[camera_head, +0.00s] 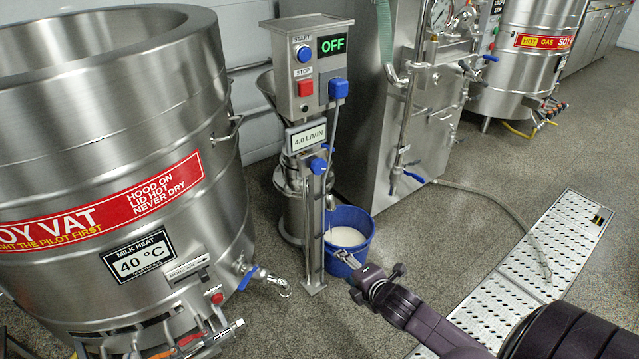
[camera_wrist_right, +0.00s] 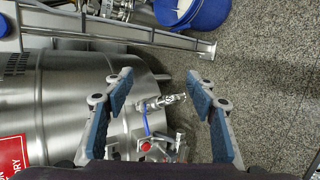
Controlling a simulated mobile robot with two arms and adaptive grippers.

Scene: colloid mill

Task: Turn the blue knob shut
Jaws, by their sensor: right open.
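A round blue knob (camera_head: 318,165) sits on the front of the colloid mill (camera_head: 305,150), just below the 4.0 L/MIN plate. My right gripper (camera_head: 350,259) is low and to the right of this knob, in front of the blue bucket, and apart from the knob. In the wrist view my right gripper (camera_wrist_right: 160,80) is open, its blue-padded fingers wide apart with nothing between them but the view of the vat tap beyond. A blue part (camera_wrist_right: 5,25) shows at that view's upper left edge; I cannot tell whether it is the knob. My left gripper is not in view.
The soy vat (camera_head: 110,120) stands at the left; its tap has a blue lever (camera_head: 248,279). The blue bucket (camera_head: 362,250) with white liquid stands beside the mill's post. The control box reads OFF (camera_head: 332,44). A perforated metal ramp (camera_head: 540,250) lies at the right.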

